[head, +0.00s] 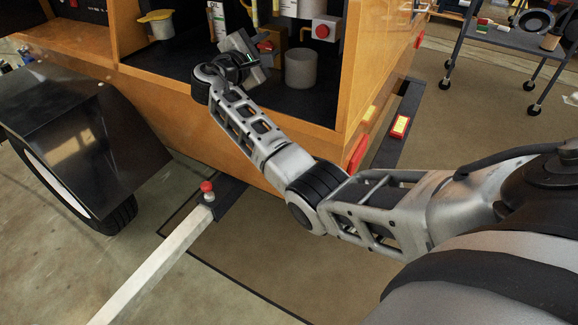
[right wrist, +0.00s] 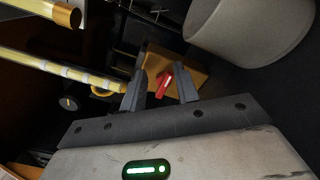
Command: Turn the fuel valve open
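The fuel valve's red handle (head: 266,46) shows inside the orange cabinet, just beyond my right gripper (head: 256,58). In the right wrist view the red handle (right wrist: 164,84) sits in front of a yellow-orange block (right wrist: 180,70). It lies between the two dark fingertips of my right gripper (right wrist: 160,92), which are spread apart. I cannot tell whether either finger touches the handle. My right arm reaches into the cabinet from the right in the head view. My left gripper is not in view.
A grey cylinder (head: 300,68) stands right of the gripper, and it also shows in the right wrist view (right wrist: 250,28). A red button on a pale box (head: 322,31) is above it. Yellow pipes (right wrist: 60,72) run at left in the wrist view. The cabinet's side wall (head: 365,60) bounds the right.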

